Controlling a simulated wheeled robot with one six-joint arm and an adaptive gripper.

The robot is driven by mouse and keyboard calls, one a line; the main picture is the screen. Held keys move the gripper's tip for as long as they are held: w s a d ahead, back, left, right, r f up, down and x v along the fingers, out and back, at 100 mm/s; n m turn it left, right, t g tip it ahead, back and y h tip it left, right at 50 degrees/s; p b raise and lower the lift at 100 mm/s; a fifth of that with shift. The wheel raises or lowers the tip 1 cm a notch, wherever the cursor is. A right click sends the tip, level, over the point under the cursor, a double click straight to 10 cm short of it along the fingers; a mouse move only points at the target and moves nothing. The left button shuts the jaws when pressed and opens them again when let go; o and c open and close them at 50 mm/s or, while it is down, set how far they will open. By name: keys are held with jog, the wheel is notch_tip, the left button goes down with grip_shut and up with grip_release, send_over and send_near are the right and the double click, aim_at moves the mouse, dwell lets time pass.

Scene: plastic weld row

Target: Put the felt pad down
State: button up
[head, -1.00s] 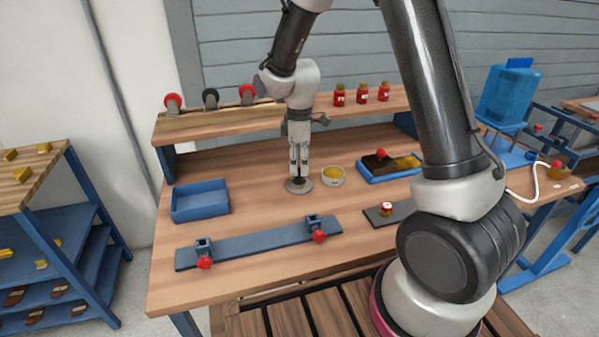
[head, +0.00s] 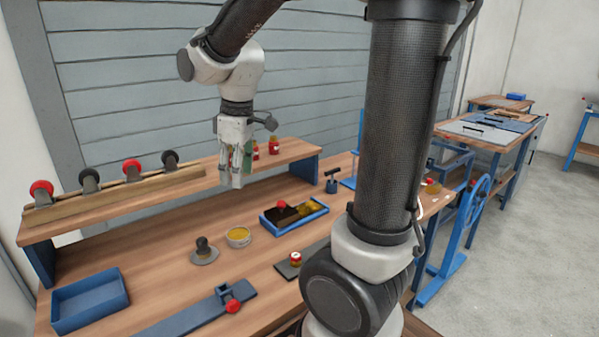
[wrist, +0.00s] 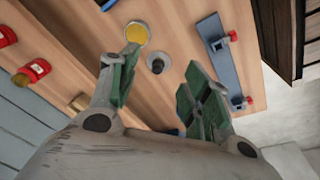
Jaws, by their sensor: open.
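The felt pad, which I take to be the dark knobbed piece (head: 202,244), stands upright on a flat grey disc (head: 204,258) on the workbench. It also shows in the wrist view (wrist: 157,64), beyond my fingertips. My gripper (head: 236,184) is raised well above the bench, up and to the right of the pad in the head view. Its green-lined fingers are apart in the wrist view (wrist: 160,80), with nothing held between them. The pad's underside is hidden.
A round tin with yellow contents (head: 239,236) stands just right of the disc. A blue tray (head: 293,224) lies further right and an empty blue bin (head: 90,301) at left. A blue bar with red-knobbed clamps (head: 190,314) lies in front. A raised shelf (head: 195,178) runs behind.

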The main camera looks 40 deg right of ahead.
jog(key=s+d+r+m+t, duration=0.1)
jog(key=s+d+r+m, duration=0.1)
jog(key=s, duration=0.6)
jog(key=s+d+r+m+t, duration=0.1)
jog(key=s+d+m, duration=0.3)
jog(key=s+m, duration=0.2)
jog(key=shift+s+d+r, duration=0.25)
jog(key=shift+s+r, duration=0.1)
jog(key=shift+s, duration=0.8)
jog(key=shift+o, duration=0.4)
